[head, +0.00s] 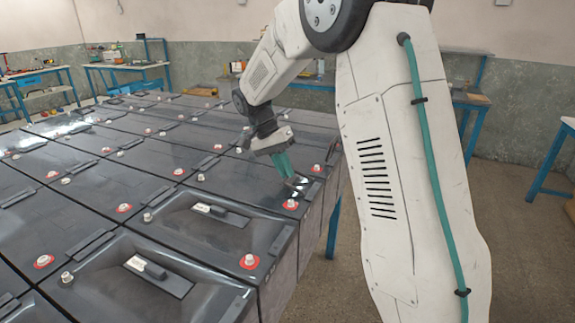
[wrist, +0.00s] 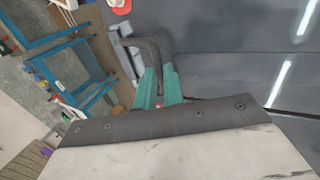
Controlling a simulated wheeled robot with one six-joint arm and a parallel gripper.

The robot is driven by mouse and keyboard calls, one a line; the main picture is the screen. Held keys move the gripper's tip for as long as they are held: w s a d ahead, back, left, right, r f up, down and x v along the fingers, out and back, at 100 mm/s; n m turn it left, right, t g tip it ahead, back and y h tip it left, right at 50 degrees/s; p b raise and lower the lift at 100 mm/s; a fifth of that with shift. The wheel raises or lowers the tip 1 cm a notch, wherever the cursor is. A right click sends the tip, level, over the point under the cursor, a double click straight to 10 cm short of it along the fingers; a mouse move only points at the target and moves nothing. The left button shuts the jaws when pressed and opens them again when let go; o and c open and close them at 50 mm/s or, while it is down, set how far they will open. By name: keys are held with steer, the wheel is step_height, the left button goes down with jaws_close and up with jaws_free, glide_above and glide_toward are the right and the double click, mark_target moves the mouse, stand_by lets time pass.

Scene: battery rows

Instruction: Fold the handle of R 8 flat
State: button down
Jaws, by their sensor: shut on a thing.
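My gripper (head: 291,175) has teal fingers and reaches down to the right edge of the battery rows. It is shut on a dark handle (head: 299,184) on a battery (head: 240,176) there. In the wrist view, the bent grey handle (wrist: 147,50) runs from its light mount (wrist: 125,48) down to between the teal fingertips (wrist: 159,86). The handle looks raised from the lid, but its exact angle is hard to tell. The fingers hide its gripped end. I can read no label that says R 8.
Batteries with red-ringed and plain posts fill the bench closely. Two nearer lids have pale pieces in recesses, one (head: 220,212) behind the other (head: 147,267). My arm covers the right side. Blue-legged workbenches (head: 130,65) stand along the walls, and open floor (head: 500,225) lies at the right.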

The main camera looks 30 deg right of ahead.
steer(key=shift+w+a+f+g+h, duration=0.2)
steer(key=shift+f+g+h, duration=0.2)
steer(key=shift+f+g, duration=0.2)
steer(key=c, duration=1.5)
jaws_free()
steer(key=shift+d+r, duration=0.1)
